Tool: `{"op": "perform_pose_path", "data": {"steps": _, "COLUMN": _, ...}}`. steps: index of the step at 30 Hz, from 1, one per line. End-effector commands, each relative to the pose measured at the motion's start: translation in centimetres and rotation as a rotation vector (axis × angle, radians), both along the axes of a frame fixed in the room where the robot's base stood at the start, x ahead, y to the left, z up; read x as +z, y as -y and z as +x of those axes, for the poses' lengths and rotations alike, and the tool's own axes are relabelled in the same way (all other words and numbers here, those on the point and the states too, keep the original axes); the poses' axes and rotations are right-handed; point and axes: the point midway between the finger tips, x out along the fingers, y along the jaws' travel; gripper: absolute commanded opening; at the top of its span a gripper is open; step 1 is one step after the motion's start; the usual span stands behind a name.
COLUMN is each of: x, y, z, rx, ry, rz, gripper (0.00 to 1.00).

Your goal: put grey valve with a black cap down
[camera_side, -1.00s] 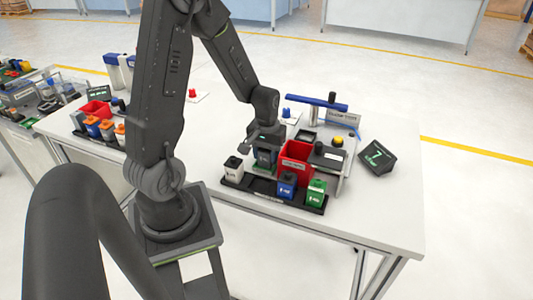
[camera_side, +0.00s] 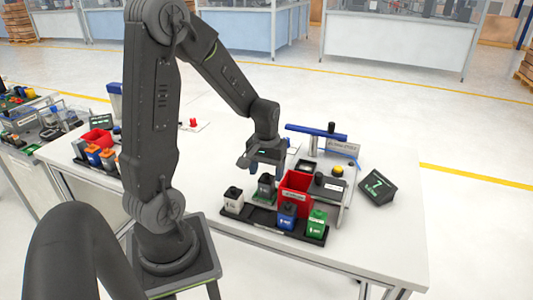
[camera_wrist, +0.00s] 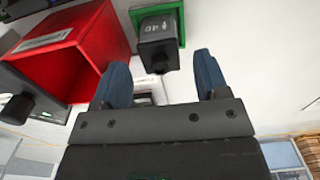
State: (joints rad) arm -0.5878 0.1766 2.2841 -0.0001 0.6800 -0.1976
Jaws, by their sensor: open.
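The red bin (camera_side: 296,195) is close to the right of the grey valve. A blue-topped stand (camera_side: 317,130) and a black display (camera_side: 376,188) are farther right.

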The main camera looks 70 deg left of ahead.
Motion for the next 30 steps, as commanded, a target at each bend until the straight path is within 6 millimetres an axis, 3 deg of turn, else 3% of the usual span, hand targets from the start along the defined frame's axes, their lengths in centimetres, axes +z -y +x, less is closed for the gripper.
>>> {"op": "perform_pose_path", "data": {"steps": 6, "x": 4.6, "y": 0.0, "z": 0.1, "rx": 0.0, "ry": 0.004, "rz": 0.003, "gripper": 0.68}}
{"op": "perform_pose_path", "data": {"steps": 13, "x": 6.9, "y": 0.1, "z": 0.0, "rx": -0.003, "ry": 0.003, "rz": 0.001, "gripper": 0.68}}
{"op": "perform_pose_path", "data": {"steps": 16, "x": 8.0, "y": 1.2, "z": 0.0, "rx": -0.042, "ry": 0.023, "rz": 0.015, "gripper": 0.68}}
{"op": "perform_pose_path", "data": {"steps": 22, "x": 12.2, "y": 7.9, "z": -1.2, "rx": -0.292, "ry": 0.163, "rz": 0.091, "gripper": 0.68}}
{"op": "perform_pose_path", "data": {"steps": 27, "x": 15.1, "y": 13.8, "z": -4.2, "rx": -0.545, "ry": 0.317, "rz": 0.152, "gripper": 0.68}}
{"op": "perform_pose_path", "data": {"steps": 30, "x": 15.9, "y": 16.0, "z": -6.0, "rx": -0.657, "ry": 0.389, "rz": 0.174, "gripper": 0.68}}
